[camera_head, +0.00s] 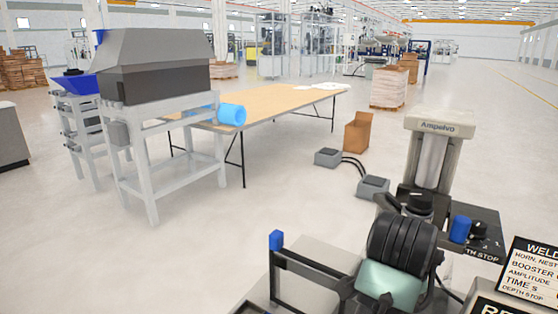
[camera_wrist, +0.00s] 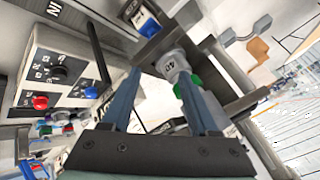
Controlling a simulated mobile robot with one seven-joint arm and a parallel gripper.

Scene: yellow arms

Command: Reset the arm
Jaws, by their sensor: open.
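My gripper (camera_wrist: 159,76) shows in the wrist view, with two long blue-grey fingers spread apart. I see nothing held between them. Beyond the fingertips is a grey round part (camera_wrist: 172,62) with a number on it and a green part below it. Whether a finger touches it I cannot tell. In the head view I cannot make out the fingers. A welding machine with a pale "Ampelvo" head (camera_head: 438,125) stands upright at the right there.
A control panel (camera_wrist: 62,78) with red and blue buttons is at the left of the wrist view. In the head view, a wooden table (camera_head: 270,108), a grey hooded machine (camera_head: 155,65), a cardboard box (camera_head: 357,132) and two grey pedals (camera_head: 328,157) stand around open floor.

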